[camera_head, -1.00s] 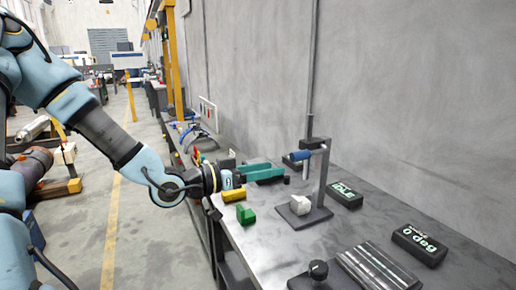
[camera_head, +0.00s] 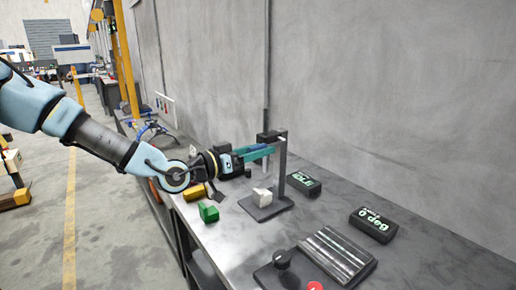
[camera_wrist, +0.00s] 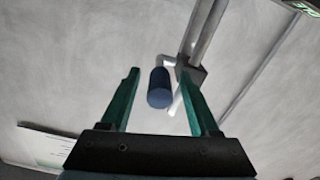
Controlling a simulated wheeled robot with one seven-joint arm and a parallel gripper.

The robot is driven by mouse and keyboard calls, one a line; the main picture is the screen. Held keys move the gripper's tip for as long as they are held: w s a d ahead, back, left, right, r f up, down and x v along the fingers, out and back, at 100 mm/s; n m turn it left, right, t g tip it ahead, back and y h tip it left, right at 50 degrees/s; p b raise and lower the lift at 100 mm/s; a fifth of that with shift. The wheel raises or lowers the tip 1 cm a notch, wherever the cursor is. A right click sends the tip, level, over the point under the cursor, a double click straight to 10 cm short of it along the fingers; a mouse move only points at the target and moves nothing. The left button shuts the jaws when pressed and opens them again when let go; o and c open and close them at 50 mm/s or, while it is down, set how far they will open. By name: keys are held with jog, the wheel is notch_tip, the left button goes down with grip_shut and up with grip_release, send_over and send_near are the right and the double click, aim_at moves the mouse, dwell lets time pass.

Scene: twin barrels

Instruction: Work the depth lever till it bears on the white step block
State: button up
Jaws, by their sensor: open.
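The depth lever's blue handle (camera_head: 259,148) sticks out from an upright grey post (camera_head: 282,168) on a dark base plate (camera_head: 278,206). The white step block (camera_head: 262,195) sits on that plate, below the handle, with a visible gap between them. My gripper (camera_head: 270,151) has teal fingers, open, at the handle's height. In the wrist view the blue handle (camera_wrist: 159,90) appears end-on between the spread fingers, with a gap on both sides. A pale rod (camera_wrist: 175,104) hangs behind it. The step block is not visible in the wrist view.
Below my gripper lie a green block (camera_head: 208,213) and a yellow piece (camera_head: 194,192). Two dark labelled boxes (camera_head: 303,184) (camera_head: 373,225) stand to the right. A ribbed metal plate (camera_head: 337,256) and a black knob (camera_head: 282,259) are in front. The wall rises behind the bench.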

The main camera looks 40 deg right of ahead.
grip_shut()
dwell(0.5)
dwell(1.0)
